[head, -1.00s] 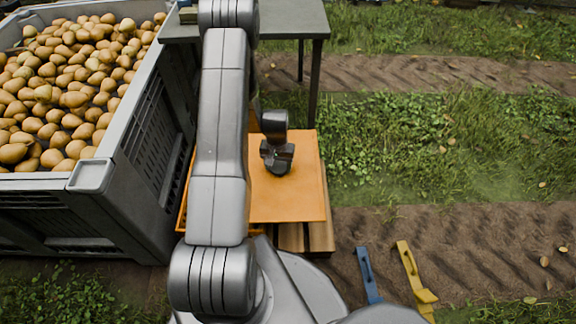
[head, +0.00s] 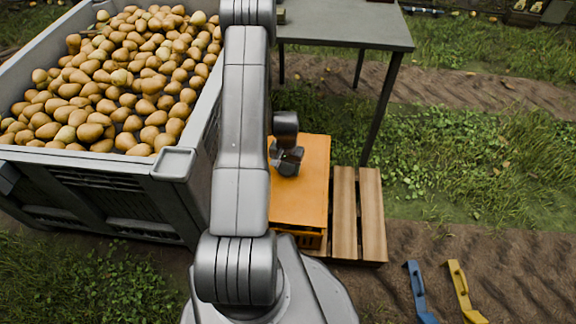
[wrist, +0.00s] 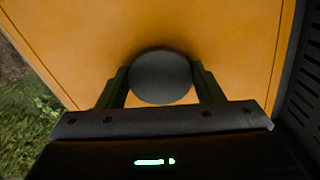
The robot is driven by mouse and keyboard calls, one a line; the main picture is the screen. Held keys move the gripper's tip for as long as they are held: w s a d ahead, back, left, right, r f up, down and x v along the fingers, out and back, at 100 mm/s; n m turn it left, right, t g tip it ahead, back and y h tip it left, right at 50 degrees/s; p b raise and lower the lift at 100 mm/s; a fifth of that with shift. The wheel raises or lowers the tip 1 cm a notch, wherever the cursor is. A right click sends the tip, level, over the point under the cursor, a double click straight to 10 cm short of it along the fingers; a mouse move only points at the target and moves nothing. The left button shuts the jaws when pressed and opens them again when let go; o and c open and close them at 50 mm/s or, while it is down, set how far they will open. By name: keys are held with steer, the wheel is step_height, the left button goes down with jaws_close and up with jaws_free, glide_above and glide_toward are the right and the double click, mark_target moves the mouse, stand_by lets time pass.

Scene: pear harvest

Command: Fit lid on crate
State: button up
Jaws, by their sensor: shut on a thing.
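The orange lid (head: 309,194) lies flat over the orange crate (head: 311,240) in the head view, and only a strip of the crate's near side shows below it. My gripper (head: 286,162) is over the lid's upper left part. In the wrist view my gripper (wrist: 160,88) is shut on the dark round knob (wrist: 160,76) of the lid (wrist: 215,35), one finger on each side. My arm hides the lid's left edge in the head view. I cannot tell whether the lid is seated on the rim all around.
A large grey bin (head: 176,162) full of pears (head: 130,85) stands close on the left. A wooden pallet (head: 371,215) shows right of the crate. A grey table (head: 350,25) stands behind. A blue tool (head: 417,290) and a yellow tool (head: 462,290) lie at the lower right.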

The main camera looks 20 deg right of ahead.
mark_target(287, 168)
steer(key=shift+f+b, duration=1)
steer(key=shift+f, duration=1.25)
steer(key=shift+b, duration=0.35)
steer(key=shift+f+b, duration=0.55)
steer(key=shift+f, duration=0.05)
steer(key=o, duration=0.9)
steer(key=shift+r+p, duration=3.1)
steer(key=shift+r, duration=2.45)
steer(key=shift+f+b, duration=2.45)
steer(key=shift+f, duration=1.95)
